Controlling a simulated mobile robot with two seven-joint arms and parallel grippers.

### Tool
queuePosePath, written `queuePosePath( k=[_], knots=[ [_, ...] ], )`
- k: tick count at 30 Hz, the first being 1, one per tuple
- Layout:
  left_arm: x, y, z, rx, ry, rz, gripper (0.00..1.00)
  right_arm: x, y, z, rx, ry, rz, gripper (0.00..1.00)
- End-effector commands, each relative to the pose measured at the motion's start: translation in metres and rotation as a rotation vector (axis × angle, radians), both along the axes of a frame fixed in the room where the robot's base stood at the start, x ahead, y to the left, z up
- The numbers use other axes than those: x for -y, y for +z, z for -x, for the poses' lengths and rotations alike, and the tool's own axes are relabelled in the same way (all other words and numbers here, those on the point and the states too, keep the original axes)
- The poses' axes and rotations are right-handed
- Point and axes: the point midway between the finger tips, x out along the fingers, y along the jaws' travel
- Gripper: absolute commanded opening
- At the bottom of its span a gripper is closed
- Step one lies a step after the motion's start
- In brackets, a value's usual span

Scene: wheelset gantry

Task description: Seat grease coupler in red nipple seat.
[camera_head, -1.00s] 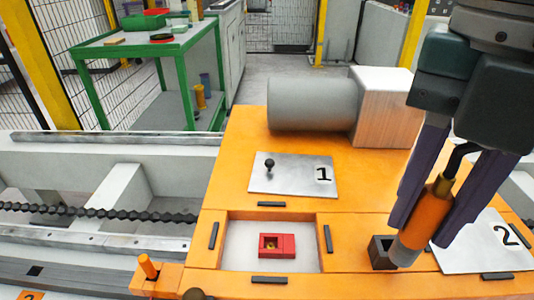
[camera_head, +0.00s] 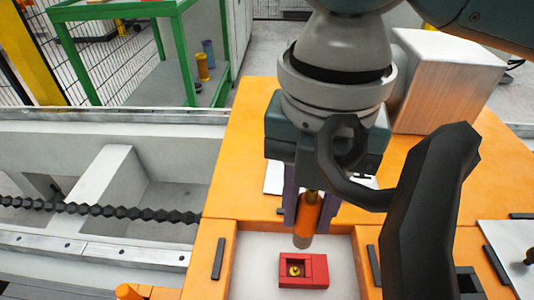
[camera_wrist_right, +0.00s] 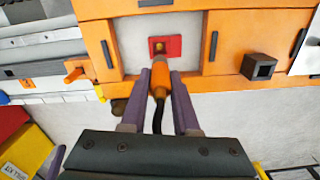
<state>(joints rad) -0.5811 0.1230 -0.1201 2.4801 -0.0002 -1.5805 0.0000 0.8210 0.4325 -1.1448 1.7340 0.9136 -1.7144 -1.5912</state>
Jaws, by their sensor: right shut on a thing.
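The grease coupler (camera_head: 307,212) is an orange cylinder with a grey metal nose and a black hose. My right gripper (camera_head: 310,208) is shut on it and holds it nose down, just above and behind the red nipple seat. The coupler also shows between the fingers in the right wrist view (camera_wrist_right: 159,80). The coupler's nose is apart from the seat.
The orange gantry top (camera_head: 236,160) surrounds the recess. A dark square holder (camera_wrist_right: 258,67) stands empty right of the recess. A plate with a black knob (camera_head: 529,258) lies at far right. A green table (camera_head: 195,45) stands at back left.

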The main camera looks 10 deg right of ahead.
Motion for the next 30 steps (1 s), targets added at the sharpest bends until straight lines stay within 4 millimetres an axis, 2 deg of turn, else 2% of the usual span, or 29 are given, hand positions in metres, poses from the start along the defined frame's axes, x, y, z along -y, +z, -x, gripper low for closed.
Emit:
queuePosePath(
  k=[1,3,6,11,18,28,29,30],
  knots=[
    [0.0,-0.01,0.0,0.0,0.0,0.0,0.5,0.0,-0.019,0.001,-0.003,-0.001,0.002,0.0],
    [0.0,-0.015,0.0,0.0,0.0,0.0,0.5,0.0,-0.034,0.0,-0.001,0.0,0.0,0.0],
    [0.0,-0.019,0.0,0.0,0.0,0.0,0.5,0.0,-0.047,0.0,-0.001,0.0,0.0,0.0],
    [0.0,-0.021,0.0,0.0,0.0,0.0,0.5,0.0,-0.056,0.0,0.001,0.0,0.0,0.0],
    [0.0,-0.037,0.0,0.0,0.001,0.0,0.5,0.0,-0.093,0.0,0.0,0.0,0.0,0.0],
    [0.001,-0.036,0.0,0.0,0.003,0.004,0.5,0.0,-0.096,0.0,0.002,0.001,0.0,0.0],
    [0.001,-0.036,0.0,0.001,0.003,0.004,0.5,0.0,-0.096,0.0,0.001,0.001,0.0,0.31],
    [0.001,-0.036,0.0,0.001,0.003,0.006,0.5,0.0,-0.096,0.0,0.001,0.001,0.0,0.36]
  ],
)
